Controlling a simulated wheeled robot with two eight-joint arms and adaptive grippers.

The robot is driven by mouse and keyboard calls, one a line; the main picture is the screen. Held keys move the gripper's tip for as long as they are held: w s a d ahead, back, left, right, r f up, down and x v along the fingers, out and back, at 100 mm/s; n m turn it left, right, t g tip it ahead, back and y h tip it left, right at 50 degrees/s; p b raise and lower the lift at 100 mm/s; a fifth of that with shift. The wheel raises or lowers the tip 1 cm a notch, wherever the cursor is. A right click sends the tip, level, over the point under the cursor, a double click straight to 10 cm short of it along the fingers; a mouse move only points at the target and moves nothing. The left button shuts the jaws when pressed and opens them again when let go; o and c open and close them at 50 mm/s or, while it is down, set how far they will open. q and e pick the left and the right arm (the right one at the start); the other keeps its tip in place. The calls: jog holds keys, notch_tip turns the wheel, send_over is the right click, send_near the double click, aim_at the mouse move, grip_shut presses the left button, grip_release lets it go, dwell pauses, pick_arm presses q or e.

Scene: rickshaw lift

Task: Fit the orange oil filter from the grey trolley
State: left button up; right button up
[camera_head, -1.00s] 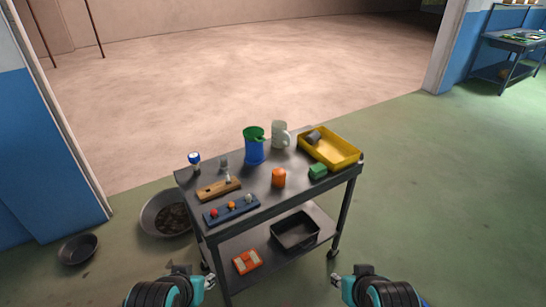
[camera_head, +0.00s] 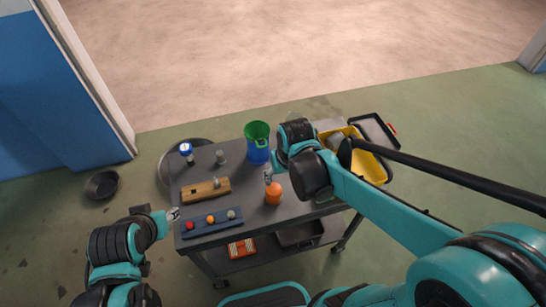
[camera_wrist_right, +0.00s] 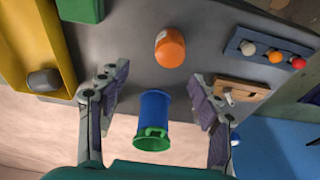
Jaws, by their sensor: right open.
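The orange oil filter (camera_head: 273,193) stands on the top of the grey trolley (camera_head: 240,221), right of its middle. It also shows in the right wrist view (camera_wrist_right: 170,47), just beyond the fingertips and roughly centred between them. My right gripper (camera_head: 268,177) is over the trolley beside the filter, partly hidden by its own wrist.
A blue jug with a green top (camera_head: 257,142) stands behind the filter. A yellow tray (camera_head: 372,166) is partly hidden by my right arm. A green block (camera_wrist_right: 82,8), a wooden block (camera_head: 206,190) and a blue strip with coloured knobs (camera_head: 210,222) lie on the top.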

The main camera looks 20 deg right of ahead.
aim_at(274, 188)
jog(key=w+a+g+p, duration=0.1)
jog(key=p, duration=0.1)
jog(key=w+a+g+p, duration=0.1)
jog(key=shift+w+f+p, duration=0.1)
jog(key=shift+f+p, duration=0.25)
jog(key=shift+p, duration=0.05)
pick_arm(q)
notch_tip(274, 188, up, 6)
pick_arm(e)
jog(key=shift+w+f+g+p, duration=0.25)
jog(key=shift+f+g+p, duration=0.05)
jog(key=shift+f, duration=0.2)
jog(key=shift+s+f+b, duration=0.15)
jog(key=shift+f+b, duration=0.4)
jog(key=shift+f, duration=0.2)
pick_arm(q)
notch_tip(274, 188, down, 8)
jog(key=b, duration=0.7)
jog(key=shift+s, duration=0.2)
pick_arm(e)
notch_tip(274, 188, down, 9)
jog(key=shift+r, duration=0.15)
pick_arm(q)
jog(key=shift+a, duration=0.1)
